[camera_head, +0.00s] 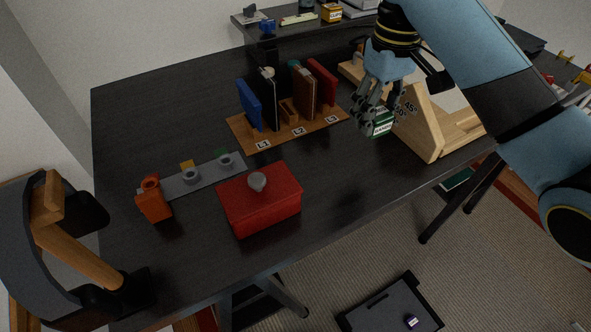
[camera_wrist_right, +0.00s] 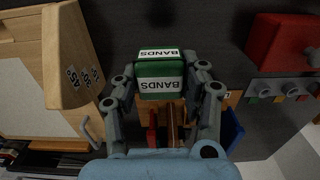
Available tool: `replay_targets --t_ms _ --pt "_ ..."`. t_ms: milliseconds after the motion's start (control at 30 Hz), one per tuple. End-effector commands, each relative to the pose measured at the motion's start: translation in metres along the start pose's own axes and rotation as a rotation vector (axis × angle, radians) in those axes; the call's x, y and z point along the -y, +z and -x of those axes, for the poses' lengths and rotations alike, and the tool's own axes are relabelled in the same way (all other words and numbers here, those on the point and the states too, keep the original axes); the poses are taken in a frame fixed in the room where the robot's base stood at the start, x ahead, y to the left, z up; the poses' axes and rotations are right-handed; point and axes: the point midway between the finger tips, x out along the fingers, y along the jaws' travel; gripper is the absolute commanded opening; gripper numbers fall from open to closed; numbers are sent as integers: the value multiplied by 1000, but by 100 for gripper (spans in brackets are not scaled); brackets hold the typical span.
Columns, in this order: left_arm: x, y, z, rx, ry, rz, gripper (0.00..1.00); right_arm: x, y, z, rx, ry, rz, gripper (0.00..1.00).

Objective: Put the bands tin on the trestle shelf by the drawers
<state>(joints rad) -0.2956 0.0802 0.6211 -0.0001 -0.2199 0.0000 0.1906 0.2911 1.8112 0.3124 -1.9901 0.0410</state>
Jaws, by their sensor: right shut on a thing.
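The bands tin (camera_head: 381,124) is a small green box with a white BANDS label. My right gripper (camera_head: 376,108) is shut on it and holds it over the right part of the dark desk, left of a wooden frame. In the right wrist view the tin (camera_wrist_right: 160,68) sits between the two fingers of the gripper (camera_wrist_right: 164,78), and its label shows on two faces. I cannot tell which surface is the trestle shelf by the drawers. A dark tray-like surface (camera_head: 365,320) with a small purple-labelled item shows low, beyond the desk's front edge. My left gripper is not in view.
The wooden angled frame (camera_head: 425,130) stands close right of the tin. A book rack (camera_head: 240,128), red box (camera_head: 262,208) and grey strip with pegs (camera_head: 205,178) stand on the desk (camera_head: 140,110). A raised shelf (camera_head: 300,33) is behind.

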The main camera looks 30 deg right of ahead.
Motion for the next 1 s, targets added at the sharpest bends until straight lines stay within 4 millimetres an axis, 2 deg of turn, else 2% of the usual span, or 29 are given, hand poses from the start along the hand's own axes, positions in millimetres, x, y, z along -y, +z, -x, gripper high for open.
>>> replay_targets --t_ms 100,200,400,600,800,1000 --pt "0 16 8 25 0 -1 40 31 -2 -14 4 -11 1 11" --pt "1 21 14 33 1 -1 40 56 -5 -29 4 -10 2 11" --pt "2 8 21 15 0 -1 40 94 -10 -53 2 -5 2 11" --pt "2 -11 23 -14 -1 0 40 105 -12 -66 3 -1 2 11" --pt "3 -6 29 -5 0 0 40 105 -11 -95 3 -1 1 11" --pt "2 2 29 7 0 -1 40 104 -12 -102 -1 -1 1 11"
